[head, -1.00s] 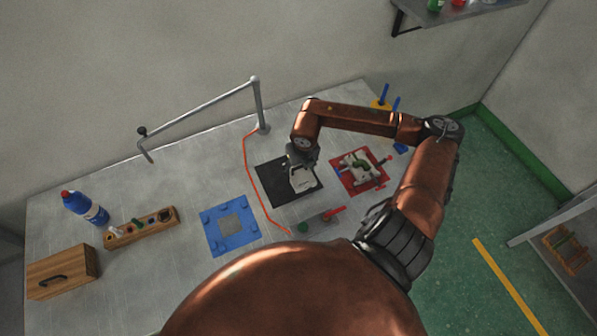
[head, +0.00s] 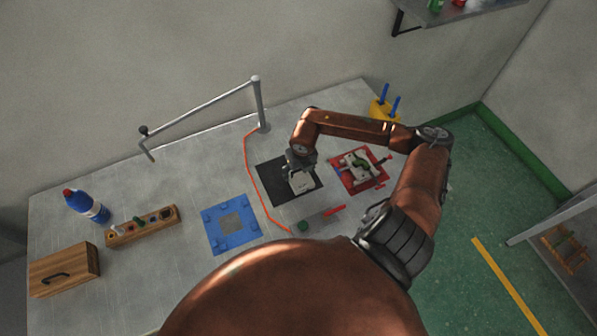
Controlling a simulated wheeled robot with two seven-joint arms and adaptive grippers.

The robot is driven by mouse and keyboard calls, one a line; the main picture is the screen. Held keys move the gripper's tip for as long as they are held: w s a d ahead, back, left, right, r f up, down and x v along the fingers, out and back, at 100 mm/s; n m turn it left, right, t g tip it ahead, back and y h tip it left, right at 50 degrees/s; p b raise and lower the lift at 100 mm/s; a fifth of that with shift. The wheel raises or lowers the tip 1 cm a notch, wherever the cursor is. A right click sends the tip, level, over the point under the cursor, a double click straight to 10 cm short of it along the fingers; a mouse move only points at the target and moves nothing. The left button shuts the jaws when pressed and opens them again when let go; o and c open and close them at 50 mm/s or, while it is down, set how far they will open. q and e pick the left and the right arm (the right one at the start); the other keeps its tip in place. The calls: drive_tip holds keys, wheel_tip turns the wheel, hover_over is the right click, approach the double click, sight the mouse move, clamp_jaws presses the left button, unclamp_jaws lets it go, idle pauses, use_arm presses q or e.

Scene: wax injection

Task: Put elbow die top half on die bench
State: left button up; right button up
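A pale grey block (head: 303,184), which looks like a die half, is on or just above the black mat (head: 272,181) near the middle of the table. My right gripper (head: 300,167) points down at the block's far side, touching or very close to it. Its fingers are small and dark here, so I cannot tell whether they grip the block. A red square fixture (head: 347,183) with a pale and green die part (head: 358,167) in it sits just right of the mat. I cannot tell which surface is the die bench. My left gripper is not in view.
A blue plate (head: 216,239) lies left of an orange cable (head: 249,181). A grey tool with a red handle (head: 334,211) lies in front of the mat. A wooden holder (head: 150,229), blue bottle (head: 86,205) and wooden box (head: 63,270) stand left. A yellow holder (head: 379,110) stands behind right.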

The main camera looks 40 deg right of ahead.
sight(300, 179)
drive_tip(key=o, duration=0.3)
drive_tip(key=shift+r, duration=0.2)
wheel_tip(300, 179, up, 12)
drive_tip(key=s+b, duration=0.1)
drive_tip(key=shift+s+a, duration=0.25)
drive_tip(key=shift+s, duration=0.1)
drive_tip(key=shift+a+f, duration=0.1)
drive_tip(key=shift+f, duration=0.05)
idle(0.4)
